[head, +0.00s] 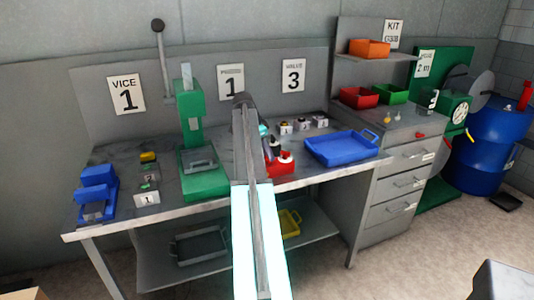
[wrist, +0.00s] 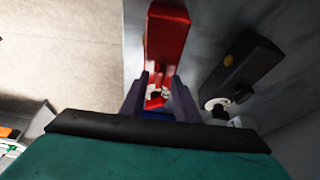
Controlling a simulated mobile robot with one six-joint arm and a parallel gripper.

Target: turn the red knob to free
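A red fixture (head: 281,168) stands near the front edge of the bench, right of my arm, with dark parts on top. In the wrist view a red part (wrist: 167,35) runs away from my gripper (wrist: 160,78). Its near end, red with pale patches, shows between my two dark fingers. The fingers stand apart, one on each side; I cannot tell whether they touch it. A bit of blue shows low between them. I cannot make out the knob's own shape or its pointer setting. My arm hides part of the bench in the head view.
A dark block (wrist: 240,75) with an orange spot stands right of my fingers. The blue tray (head: 343,147) is right of the red fixture, and the green press (head: 190,120) is left of my arm. Several small labelled blocks (head: 303,125) stand behind.

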